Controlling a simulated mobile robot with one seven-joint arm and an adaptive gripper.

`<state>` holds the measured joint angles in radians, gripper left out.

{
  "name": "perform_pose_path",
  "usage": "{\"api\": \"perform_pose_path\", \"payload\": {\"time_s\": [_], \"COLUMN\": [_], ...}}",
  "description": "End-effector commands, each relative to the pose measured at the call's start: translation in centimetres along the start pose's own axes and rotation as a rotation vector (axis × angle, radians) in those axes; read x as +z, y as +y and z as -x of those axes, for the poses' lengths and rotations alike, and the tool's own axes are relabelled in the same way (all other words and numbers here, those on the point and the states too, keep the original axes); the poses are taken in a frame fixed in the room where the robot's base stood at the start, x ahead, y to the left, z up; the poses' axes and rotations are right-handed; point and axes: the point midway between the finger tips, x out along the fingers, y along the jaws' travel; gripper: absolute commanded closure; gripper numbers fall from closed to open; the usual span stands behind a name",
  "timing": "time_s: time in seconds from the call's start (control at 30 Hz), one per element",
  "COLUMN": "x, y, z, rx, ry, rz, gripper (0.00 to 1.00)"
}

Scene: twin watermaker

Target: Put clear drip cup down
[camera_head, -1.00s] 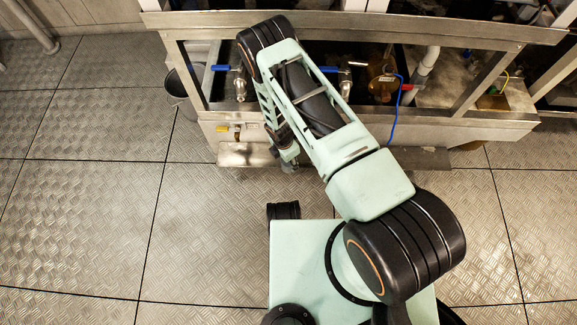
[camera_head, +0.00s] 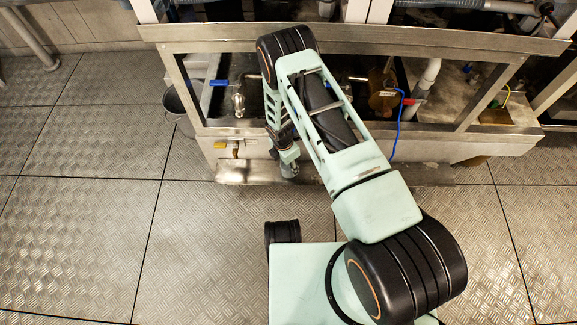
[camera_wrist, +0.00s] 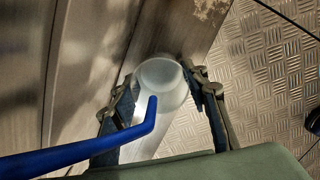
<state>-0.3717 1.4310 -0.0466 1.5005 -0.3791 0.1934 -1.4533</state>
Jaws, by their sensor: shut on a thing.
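The clear drip cup (camera_wrist: 160,80) is a translucent round cup, seen from above in the wrist view. My gripper (camera_wrist: 160,92) is shut on it, with one finger at its left side and one at its right. The cup is over or on the metal ledge (camera_head: 235,172) along the foot of the machine; I cannot tell whether it touches. In the head view my gripper (camera_head: 289,168) is low at the front of the machine, and the cup is not clear there.
A blue bent handle (camera_wrist: 100,145) crosses the wrist view close in front of the cup. Brass and steel taps (camera_head: 238,103), a blue lever (camera_head: 219,82) and a brown vessel (camera_head: 382,95) sit inside the frame. A grey bucket (camera_head: 180,103) stands left. The plate floor (camera_head: 90,220) is open.

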Motion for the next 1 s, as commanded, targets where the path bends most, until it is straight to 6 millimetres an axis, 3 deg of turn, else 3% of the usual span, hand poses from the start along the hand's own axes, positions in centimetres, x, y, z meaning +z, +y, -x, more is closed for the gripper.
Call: {"api": "perform_pose_path", "payload": {"time_s": [1.0], "x": [-0.1], "y": [-0.1], "z": [-1.6], "rx": [-0.002], "ry": [-0.001], "rz": [-0.002], "gripper": [0.82]}}
